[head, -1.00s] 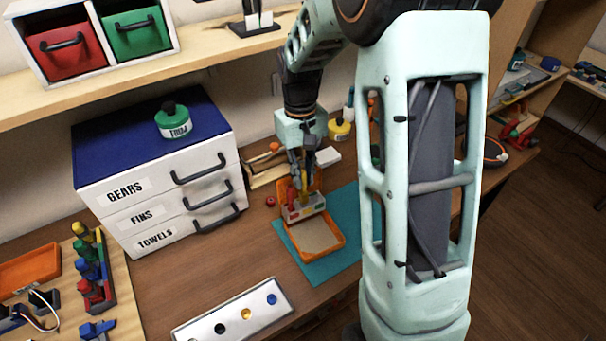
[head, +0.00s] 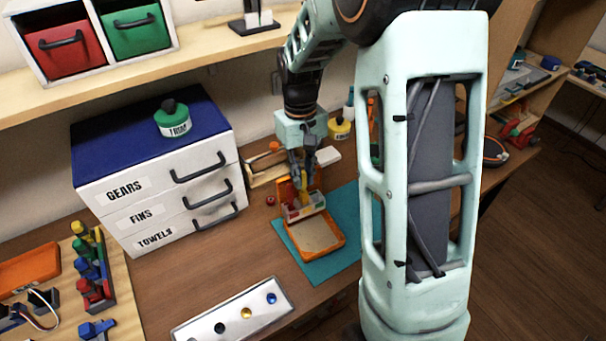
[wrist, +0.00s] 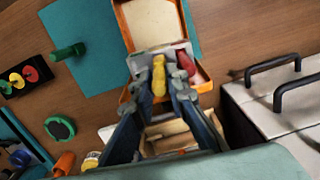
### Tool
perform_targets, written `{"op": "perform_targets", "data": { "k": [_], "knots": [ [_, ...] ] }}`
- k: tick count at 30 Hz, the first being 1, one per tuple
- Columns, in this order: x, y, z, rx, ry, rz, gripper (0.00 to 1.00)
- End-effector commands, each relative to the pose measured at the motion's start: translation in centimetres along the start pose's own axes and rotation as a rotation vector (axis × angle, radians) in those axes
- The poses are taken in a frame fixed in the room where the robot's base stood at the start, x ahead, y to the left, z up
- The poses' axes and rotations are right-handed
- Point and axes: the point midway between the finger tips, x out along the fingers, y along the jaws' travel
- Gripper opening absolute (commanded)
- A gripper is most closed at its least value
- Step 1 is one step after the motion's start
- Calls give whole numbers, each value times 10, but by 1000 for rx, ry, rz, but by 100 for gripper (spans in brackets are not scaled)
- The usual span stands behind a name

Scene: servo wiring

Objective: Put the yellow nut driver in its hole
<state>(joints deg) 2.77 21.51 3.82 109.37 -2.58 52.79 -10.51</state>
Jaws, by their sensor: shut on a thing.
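The yellow nut driver (head: 304,181) is held upright or nearly so over the small grey rack (head: 305,211) at the back of the open orange case (head: 340,241). In the wrist view, my gripper (wrist: 160,88) is shut on the yellow nut driver (wrist: 158,72), between its two fingertips. A red driver (wrist: 186,63) stands in the rack just right of it. The yellow driver's lower end and its hole are hidden, so I cannot tell whether it is in the hole. My gripper also shows in the head view (head: 303,172).
The case rests on a teal mat (head: 318,266). A white drawer cabinet (head: 160,190) stands to the left. A pale strip with coloured round spots (head: 262,308) lies at the front. In the wrist view, a green-handled thing (wrist: 67,52) lies on the mat's left side.

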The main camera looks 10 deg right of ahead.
Motion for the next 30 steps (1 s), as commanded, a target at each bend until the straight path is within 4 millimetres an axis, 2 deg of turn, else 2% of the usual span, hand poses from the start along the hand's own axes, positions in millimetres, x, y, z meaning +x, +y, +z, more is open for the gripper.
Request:
{"op": "perform_targets", "data": {
  "k": [30],
  "knots": [
    [16,0,0,0,0,0,0]
  ]
}}
